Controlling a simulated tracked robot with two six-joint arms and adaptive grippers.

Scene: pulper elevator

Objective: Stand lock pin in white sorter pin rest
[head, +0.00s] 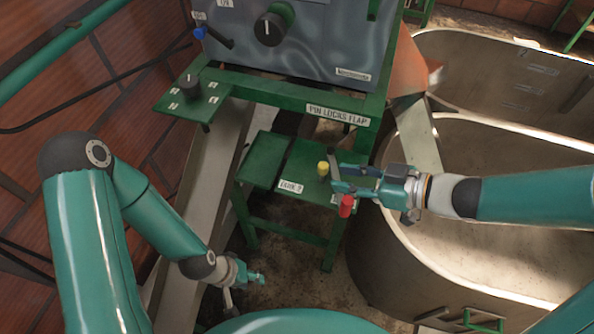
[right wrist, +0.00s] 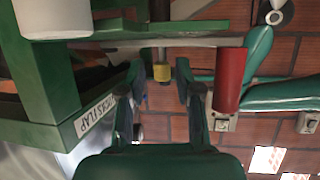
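A yellow-headed pin (head: 322,168) stands on the low green stand (head: 300,165). In the right wrist view the yellow head (right wrist: 160,97) and its dark shaft show between the spread fingers. A red cylinder (head: 346,205) is beside my right gripper (head: 340,179); it also shows right of the fingers in the right wrist view (right wrist: 229,80). My right gripper is open, its fingers on either side of the yellow head with gaps. My left gripper (head: 258,278) is low beside the grey chute; its fingers are too small to judge. I cannot make out which part is the white sorter pin rest.
A grey control box (head: 300,40) with a black knob is above the green frame labelled "PIN LOCKS FLAP" (head: 338,115). A small green panel (head: 192,95) carries another knob. A grey chute (head: 205,190) runs down at left. Large metal tanks (head: 385,255) stand at right.

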